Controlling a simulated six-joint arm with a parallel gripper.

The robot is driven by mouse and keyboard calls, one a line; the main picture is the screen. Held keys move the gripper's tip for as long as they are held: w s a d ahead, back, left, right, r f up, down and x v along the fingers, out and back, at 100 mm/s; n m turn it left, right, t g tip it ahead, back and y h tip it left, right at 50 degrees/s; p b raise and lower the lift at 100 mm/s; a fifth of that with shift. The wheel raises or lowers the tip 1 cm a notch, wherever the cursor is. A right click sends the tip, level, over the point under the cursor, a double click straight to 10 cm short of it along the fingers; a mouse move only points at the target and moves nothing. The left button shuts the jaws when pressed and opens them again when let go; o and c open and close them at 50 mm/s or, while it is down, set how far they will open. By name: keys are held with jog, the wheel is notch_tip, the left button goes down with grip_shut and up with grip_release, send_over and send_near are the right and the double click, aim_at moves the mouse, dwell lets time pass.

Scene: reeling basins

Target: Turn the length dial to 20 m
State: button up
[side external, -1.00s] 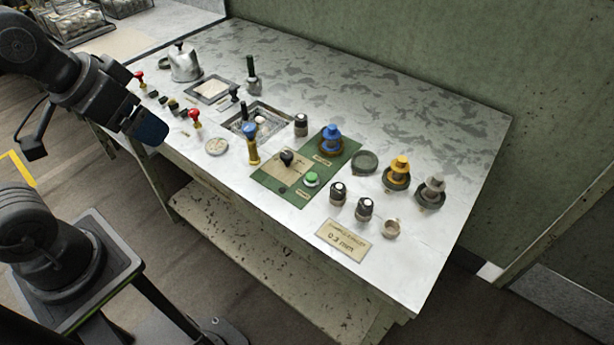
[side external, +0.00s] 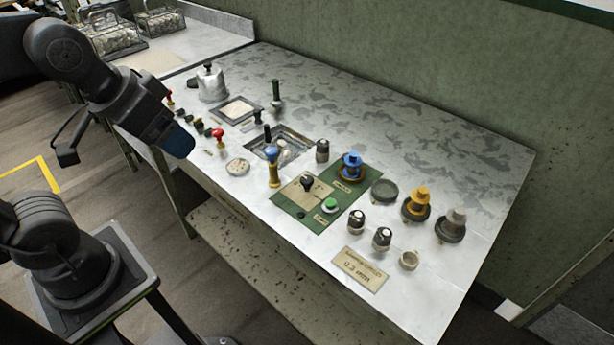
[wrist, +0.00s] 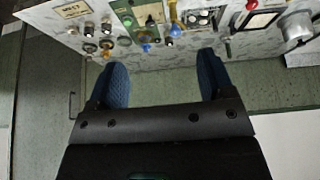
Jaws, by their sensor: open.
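The black-handled knob (side external: 307,180) stands on a beige plate in the green panel (side external: 287,204) on the table. Its scale is too small to read. Other dial-like knobs are a black-and-silver one (side external: 322,150) behind the panel and two near the front, one (side external: 356,220) left of the other (side external: 382,238). I cannot tell by any label which is the length dial. My gripper (side external: 178,140) is open and empty at the table's left front edge, away from these knobs. In the wrist view its blue fingertips (wrist: 163,76) are wide apart, with the controls beyond them.
A green button (side external: 330,205) and a blue spool (side external: 352,166) share the panel. A blue-topped yellow handle (side external: 273,168) and a red knob (side external: 218,134) stand to its left. Yellow (side external: 416,203) and grey (side external: 452,225) spools stand right. A sign (side external: 360,269) lies in front.

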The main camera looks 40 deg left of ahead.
jog(key=w, duration=0.2)
jog(key=w+r+n+g, duration=0.1)
jog(key=w, duration=0.1)
jog(key=w+r+n+g, duration=0.1)
jog(key=w, duration=0.1)
jog(key=shift+w+d+h, duration=0.2)
jog(key=shift+w+h, duration=0.1)
jog(key=shift+w, duration=0.1)
jog(key=shift+c, duration=1.4)
jog(key=n+g+h, duration=0.3)
jog(key=n+g, duration=0.4)
send_over(307, 179)
jog(key=w+a, duration=0.4)
notch_tip(307, 179, down, 13)
jog(key=x, duration=1.3)
jog(key=shift+w+a+f, duration=0.2)
jog(key=shift+f, duration=0.15)
jog(key=c, duration=0.9)
